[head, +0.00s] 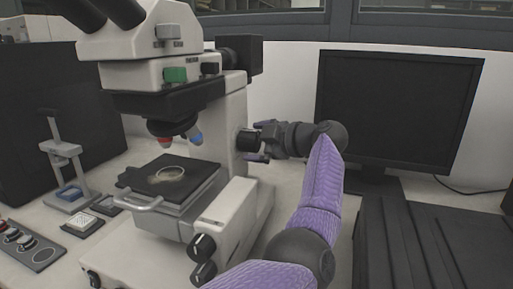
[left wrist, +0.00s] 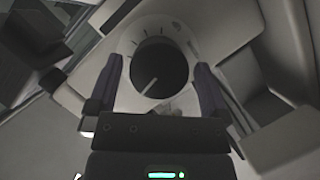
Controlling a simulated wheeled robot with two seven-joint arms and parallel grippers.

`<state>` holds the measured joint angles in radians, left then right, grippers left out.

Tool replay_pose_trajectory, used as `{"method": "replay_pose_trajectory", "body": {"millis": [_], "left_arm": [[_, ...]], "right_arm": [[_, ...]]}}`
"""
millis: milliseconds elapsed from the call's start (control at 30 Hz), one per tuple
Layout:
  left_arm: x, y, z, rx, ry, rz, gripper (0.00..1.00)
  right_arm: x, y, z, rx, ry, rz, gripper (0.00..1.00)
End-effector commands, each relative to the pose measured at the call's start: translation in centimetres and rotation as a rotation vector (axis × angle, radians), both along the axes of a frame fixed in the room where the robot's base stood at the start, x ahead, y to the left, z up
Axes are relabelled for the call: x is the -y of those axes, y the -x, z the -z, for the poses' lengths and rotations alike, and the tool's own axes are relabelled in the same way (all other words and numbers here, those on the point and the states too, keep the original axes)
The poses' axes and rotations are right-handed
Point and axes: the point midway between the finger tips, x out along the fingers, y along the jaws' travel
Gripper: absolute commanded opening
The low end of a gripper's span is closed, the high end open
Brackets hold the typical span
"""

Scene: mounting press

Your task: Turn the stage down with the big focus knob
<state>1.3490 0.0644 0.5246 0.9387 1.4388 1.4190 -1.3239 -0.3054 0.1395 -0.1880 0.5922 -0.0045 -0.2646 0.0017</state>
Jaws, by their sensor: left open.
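The microscope (head: 235,120) stands at the left centre of the head view, with its dark stage (head: 170,178) below the objectives. My left gripper (head: 257,142) is at the right side of its column, by a black round knob (head: 244,140). In the left wrist view a big black knob (left wrist: 160,68) with a pale line on its face lies between the fingers of the open left gripper (left wrist: 160,82). One finger is on each side with a small gap; I see no clear contact. My right gripper is not in view.
Two smaller black knobs (head: 203,247) are low on the microscope's front base. A dark monitor (head: 395,110) stands behind my arm. A ribbed black box (head: 425,235) fills the lower right. A small press stand (head: 62,150) and a button panel (head: 28,245) are at left.

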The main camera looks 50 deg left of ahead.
Motion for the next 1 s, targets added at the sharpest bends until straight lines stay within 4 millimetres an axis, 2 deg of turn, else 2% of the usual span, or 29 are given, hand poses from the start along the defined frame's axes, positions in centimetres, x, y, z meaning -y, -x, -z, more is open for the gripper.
{"method": "replay_pose_trajectory", "body": {"millis": [300, 700, 1000], "left_arm": [[-0.60, 0.12, 0.07, 0.001, -0.001, 0.000, 1.00], [-0.58, 0.11, 0.09, 0.001, -0.001, 0.000, 0.15], [-0.55, 0.14, -0.01, 0.049, -0.026, 0.001, 0.15]], "right_arm": [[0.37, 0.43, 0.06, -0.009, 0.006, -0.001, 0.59], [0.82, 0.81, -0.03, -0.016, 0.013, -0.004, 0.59], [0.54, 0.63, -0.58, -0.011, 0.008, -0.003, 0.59]]}}
